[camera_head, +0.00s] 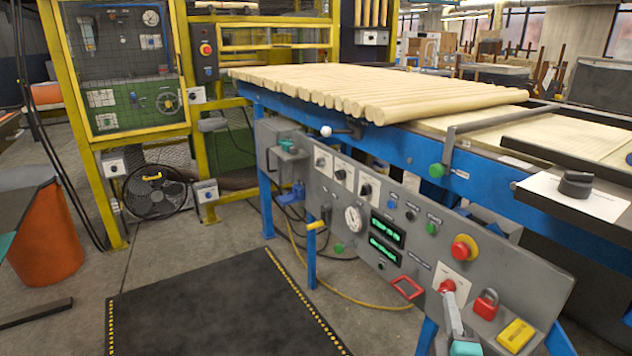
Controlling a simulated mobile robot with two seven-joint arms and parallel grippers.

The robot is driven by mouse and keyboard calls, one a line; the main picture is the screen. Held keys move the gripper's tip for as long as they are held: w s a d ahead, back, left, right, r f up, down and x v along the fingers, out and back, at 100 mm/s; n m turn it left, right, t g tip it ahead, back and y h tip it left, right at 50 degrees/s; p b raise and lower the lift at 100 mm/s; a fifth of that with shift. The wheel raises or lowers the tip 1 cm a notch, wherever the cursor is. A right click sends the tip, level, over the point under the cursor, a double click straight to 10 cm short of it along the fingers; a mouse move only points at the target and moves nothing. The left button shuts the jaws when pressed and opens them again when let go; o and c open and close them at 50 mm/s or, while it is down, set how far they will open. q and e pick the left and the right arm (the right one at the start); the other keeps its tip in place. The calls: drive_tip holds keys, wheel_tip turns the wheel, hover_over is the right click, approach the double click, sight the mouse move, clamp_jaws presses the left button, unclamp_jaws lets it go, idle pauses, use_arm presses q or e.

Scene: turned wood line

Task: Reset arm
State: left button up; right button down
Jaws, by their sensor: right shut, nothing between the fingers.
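My right gripper (451,302) shows at the bottom right, grey with a teal part below it. Its fingers are shut and empty. The fingertips lie over the lower part of the grey control panel (330,190), just below a red knob (447,286) on a white plate. I cannot tell whether they touch the knob or the panel. My left gripper is not in view.
Pale turned rods (370,88) lie in a row on the blue-framed line (310,118). A red emergency button (464,247), a red padlock (486,303) and a yellow block (515,335) are near the gripper. A black mat (215,310) covers open floor.

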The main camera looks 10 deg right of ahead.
drive_tip(key=s+a+f+m+g+y+p, duration=0.2)
drive_tip(key=s+a+f, duration=0.1)
drive_tip(key=f, duration=0.6)
drive_tip(key=s+a+f+m+g+y+p, duration=0.2)
drive_tip(key=s+a+f+g, duration=0.1)
drive_tip(key=f, duration=0.6)
drive_tip(key=s+a+f+m+g+y+p, duration=0.2)
drive_tip(key=s+a+f, duration=0.15)
drive_tip(key=f, duration=0.45)
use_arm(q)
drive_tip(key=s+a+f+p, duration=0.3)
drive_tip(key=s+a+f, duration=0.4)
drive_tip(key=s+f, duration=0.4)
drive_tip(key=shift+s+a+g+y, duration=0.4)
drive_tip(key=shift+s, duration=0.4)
use_arm(e)
drive_tip(key=s+d+f+m+g, duration=0.1)
drive_tip(key=s+f, duration=0.4)
drive_tip(key=s, duration=0.6)
drive_tip(key=s+d+f+m+g, duration=0.1)
drive_tip(key=s+f+m+g, duration=0.3)
drive_tip(key=s, duration=0.8)
wheel_tip(320, 180, down, 2)
drive_tip(key=shift+s+g, duration=0.3)
drive_tip(key=shift+g, duration=0.8)
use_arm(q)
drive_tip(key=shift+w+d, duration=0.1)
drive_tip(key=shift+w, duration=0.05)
use_arm(e)
drive_tip(key=shift+d, duration=0.1)
